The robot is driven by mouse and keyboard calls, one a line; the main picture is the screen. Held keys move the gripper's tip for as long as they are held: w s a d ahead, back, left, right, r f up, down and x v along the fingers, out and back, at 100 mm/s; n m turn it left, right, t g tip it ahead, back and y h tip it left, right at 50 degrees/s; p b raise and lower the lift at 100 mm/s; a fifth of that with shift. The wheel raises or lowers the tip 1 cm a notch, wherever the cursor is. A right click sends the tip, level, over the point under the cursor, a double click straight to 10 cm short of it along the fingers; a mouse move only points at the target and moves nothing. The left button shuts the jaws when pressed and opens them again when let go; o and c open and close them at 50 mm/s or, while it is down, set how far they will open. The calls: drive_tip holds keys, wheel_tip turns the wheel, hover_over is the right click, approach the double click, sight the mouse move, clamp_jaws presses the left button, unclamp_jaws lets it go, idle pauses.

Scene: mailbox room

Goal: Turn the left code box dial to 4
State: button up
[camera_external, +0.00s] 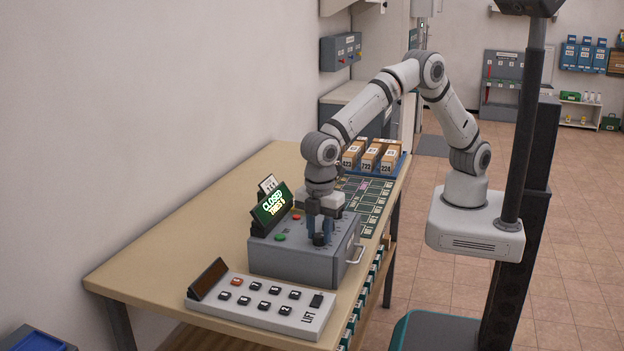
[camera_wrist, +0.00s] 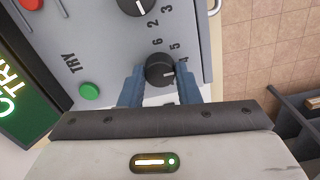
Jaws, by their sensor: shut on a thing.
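The grey code box (camera_external: 300,262) sits on the table, with a green lit sign at its left side reading "CLOSED". My gripper (camera_external: 320,232) points down over its top and is shut on a black dial (camera_external: 320,239). In the wrist view my two blue fingers stand on either side of this dial (camera_wrist: 159,68), the one on the side of the green button. Its white mark points right in that view, close to the printed 4, though the exact alignment is hard to tell. The other dial (camera_wrist: 135,5) is partly cut off at the top edge.
A green button (camera_wrist: 89,91) beside "TRY" and a red button (camera_wrist: 31,4) are on the box top. A handle (camera_external: 356,253) sticks out at the box's right. A lift panel (camera_external: 262,305) lies in front. Boxes (camera_external: 370,154) stand behind on the table (camera_external: 190,230).

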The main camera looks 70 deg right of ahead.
sight(319, 235)
drive_tip(key=o, duration=1)
drive_tip(key=shift+c, duration=0.2)
drive_tip(key=shift+r+b, duration=0.45)
drive_tip(key=shift+r, duration=3.5)
